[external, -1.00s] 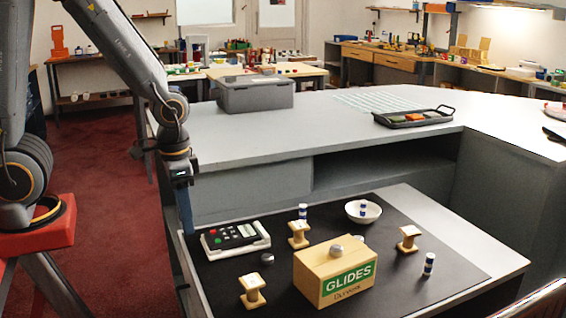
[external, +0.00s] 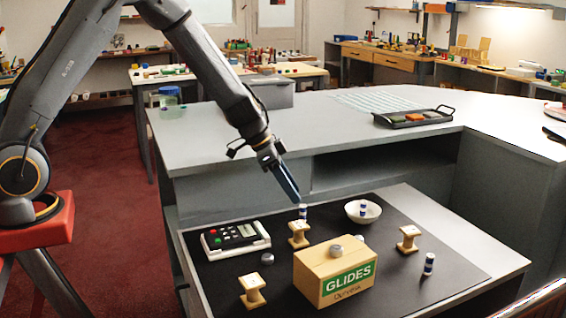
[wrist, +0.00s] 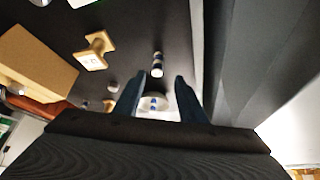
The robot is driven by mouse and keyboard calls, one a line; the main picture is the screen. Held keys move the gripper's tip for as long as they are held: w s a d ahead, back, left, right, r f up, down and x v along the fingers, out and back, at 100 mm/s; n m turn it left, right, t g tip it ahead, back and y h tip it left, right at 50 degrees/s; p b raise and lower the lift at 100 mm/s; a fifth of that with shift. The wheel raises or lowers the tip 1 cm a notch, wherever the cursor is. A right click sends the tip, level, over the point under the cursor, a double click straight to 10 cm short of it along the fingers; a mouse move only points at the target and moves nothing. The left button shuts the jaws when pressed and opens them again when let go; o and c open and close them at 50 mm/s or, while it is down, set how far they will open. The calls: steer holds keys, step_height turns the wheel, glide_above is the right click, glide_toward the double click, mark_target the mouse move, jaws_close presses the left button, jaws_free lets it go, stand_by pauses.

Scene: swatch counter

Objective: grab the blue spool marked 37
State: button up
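Three blue-and-white spools show in the external view. One spool (external: 303,211) stands behind a wooden spool-shaped stand; it appears to be the spool (wrist: 157,65) in the wrist view. One spool (external: 363,209) is in the white bowl (external: 352,213), and one spool (external: 429,265) stands at the front right of the mat. No number is readable on any. My gripper (external: 296,198) is tilted down above the back of the mat, near the spool behind the stand. In the wrist view my gripper (wrist: 158,95) is open and empty, with the bowl (wrist: 143,105) seen between its fingers.
Wooden stands (external: 299,237), (external: 408,240) and (external: 252,292) are on the black mat. A keypad device (external: 235,240) lies at left. The higher grey counter (external: 300,135) rises behind the mat.

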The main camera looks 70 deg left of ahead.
mark_target(303, 205)
steer(key=shift+s+p+x, duration=0.15)
steer(key=shift+p+x, duration=0.25)
steer(key=shift+x, duration=1.4)
steer(key=shift+s+p+x, duration=0.1)
steer(key=shift+p+x, duration=0.3)
steer(key=shift+x, duration=1.4)
steer(key=shift+d+f, duration=0.1)
steer(key=shift+d, duration=0.1)
jaws_close()
